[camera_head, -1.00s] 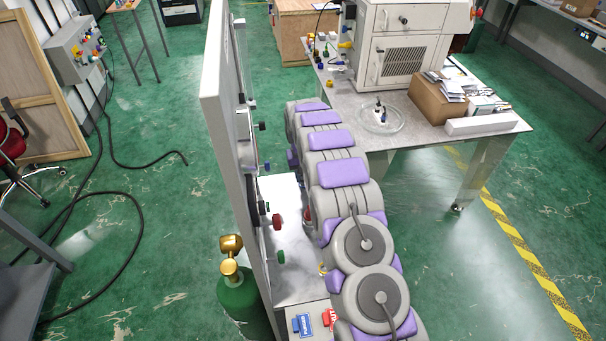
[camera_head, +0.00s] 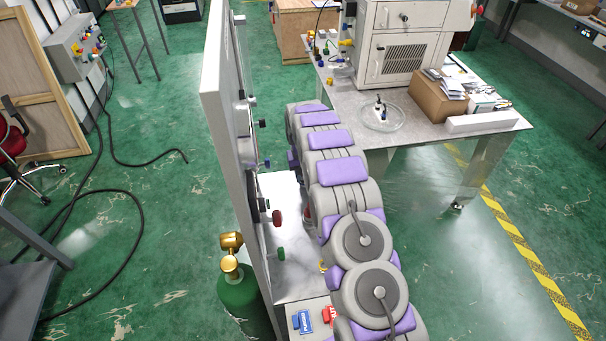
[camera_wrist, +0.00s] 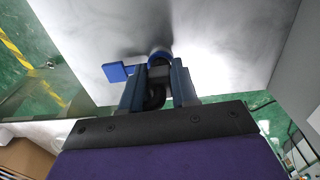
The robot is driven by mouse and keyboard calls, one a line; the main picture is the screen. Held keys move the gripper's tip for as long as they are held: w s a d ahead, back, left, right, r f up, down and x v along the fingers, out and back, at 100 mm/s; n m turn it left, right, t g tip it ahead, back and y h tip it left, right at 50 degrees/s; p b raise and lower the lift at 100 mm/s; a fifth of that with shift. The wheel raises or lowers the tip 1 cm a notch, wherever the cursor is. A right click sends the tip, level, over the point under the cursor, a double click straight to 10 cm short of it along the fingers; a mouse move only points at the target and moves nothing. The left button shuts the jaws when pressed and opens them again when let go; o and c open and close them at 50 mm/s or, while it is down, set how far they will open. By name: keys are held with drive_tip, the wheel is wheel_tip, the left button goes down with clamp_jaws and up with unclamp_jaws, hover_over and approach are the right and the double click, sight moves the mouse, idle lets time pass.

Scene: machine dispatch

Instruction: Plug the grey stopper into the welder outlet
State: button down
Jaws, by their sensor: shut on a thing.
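In the wrist view, my gripper (camera_wrist: 157,82) is shut on a dark grey piece (camera_wrist: 156,73), taken to be the stopper. The fingers hide most of it. Its far end is at a blue ring (camera_wrist: 158,54) on a pale metal surface; I cannot tell whether it is inside the ring or only in front of it. A blue flat handle (camera_wrist: 116,71) sticks out just left of the fingers. In the head view, my gripper is hidden behind my grey and purple arm, beside the upright panel (camera_head: 222,110). I cannot tell which fitting is the welder outlet.
The panel carries a red knob (camera_head: 277,218) and a green knob (camera_head: 281,254) close to my arm. A green gas cylinder (camera_head: 240,290) stands left of it. A metal table (camera_head: 440,132) with a white machine (camera_head: 405,45), cardboard box (camera_head: 437,100) and glass dish (camera_head: 383,119) stands beyond.

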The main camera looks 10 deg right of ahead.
drive_tip(key=shift+s+f, duration=0.15)
drive_tip(key=shift+f, duration=0.3)
idle(0.5)
drive_tip(key=c, duration=1)
unclamp_jaws()
drive_tip(key=o, duration=0.6)
drive_tip(key=shift+r, duration=0.1)
drive_tip(key=shift+w+r, duration=0.2)
drive_tip(key=shift+r+p, duration=0.65)
drive_tip(key=shift+r, duration=2.2)
